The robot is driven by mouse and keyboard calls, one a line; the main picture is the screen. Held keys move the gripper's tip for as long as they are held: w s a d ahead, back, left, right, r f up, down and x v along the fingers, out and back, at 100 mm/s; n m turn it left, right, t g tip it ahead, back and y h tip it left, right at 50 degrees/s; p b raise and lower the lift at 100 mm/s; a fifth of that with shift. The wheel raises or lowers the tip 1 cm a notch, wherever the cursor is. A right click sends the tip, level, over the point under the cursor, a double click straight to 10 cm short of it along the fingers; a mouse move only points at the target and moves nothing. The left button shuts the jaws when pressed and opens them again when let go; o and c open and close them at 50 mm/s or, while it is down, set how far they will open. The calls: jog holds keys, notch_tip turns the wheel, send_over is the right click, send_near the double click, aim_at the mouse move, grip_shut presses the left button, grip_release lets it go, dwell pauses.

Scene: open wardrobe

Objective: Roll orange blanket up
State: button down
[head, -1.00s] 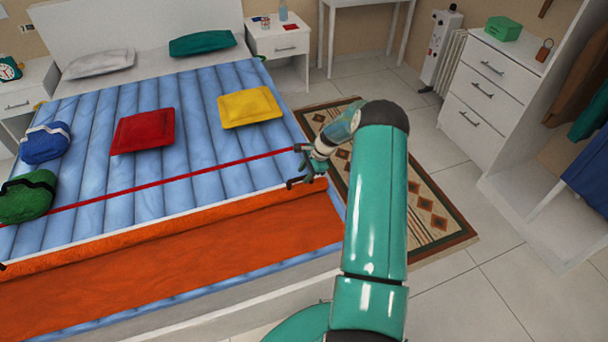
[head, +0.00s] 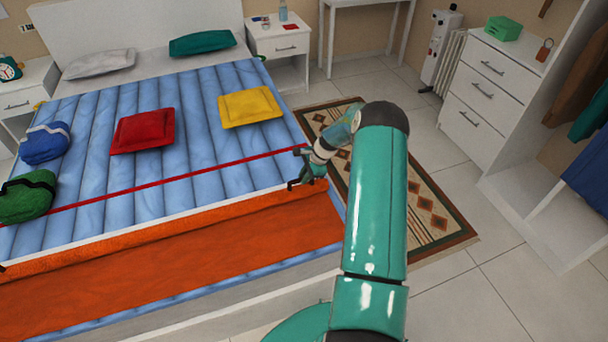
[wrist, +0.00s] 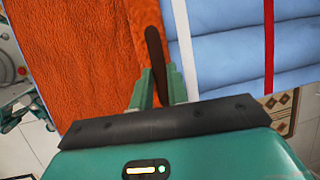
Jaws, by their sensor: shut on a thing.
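The orange blanket (head: 175,270) lies across the foot of the bed. Its far edge forms a raised, narrow band (head: 160,234) along its length, and the part nearer to me lies flat. My gripper (head: 294,184) is at the right end of that band, close to the bed's right edge. In the wrist view the blanket (wrist: 80,55) fills the left side, and my gripper (wrist: 158,65) is shut on its edge beside the white strip. The exact pinch is partly hidden by the fingers.
A red line (head: 150,184) crosses the blue quilt (head: 215,165). Red (head: 143,131) and yellow (head: 250,107) cushions, a blue bag (head: 45,143) and a green bag (head: 27,197) lie on the quilt. A patterned rug (head: 425,205) and open floor are at the right.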

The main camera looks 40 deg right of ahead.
jog(key=s+a, duration=0.2)
jog(key=s, duration=0.7)
jog(key=s+a, duration=0.2)
jog(key=s, duration=0.7)
jog(key=shift+a, duration=0.25)
jog(key=c, duration=1.4)
grip_release()
jog(key=shift+s, duration=0.2)
jog(key=shift+o, duration=0.2)
jog(key=v, duration=1.3)
jog(key=shift+r, duration=0.35)
jog(key=shift+w+d, duration=0.1)
jog(key=shift+w, duration=0.05)
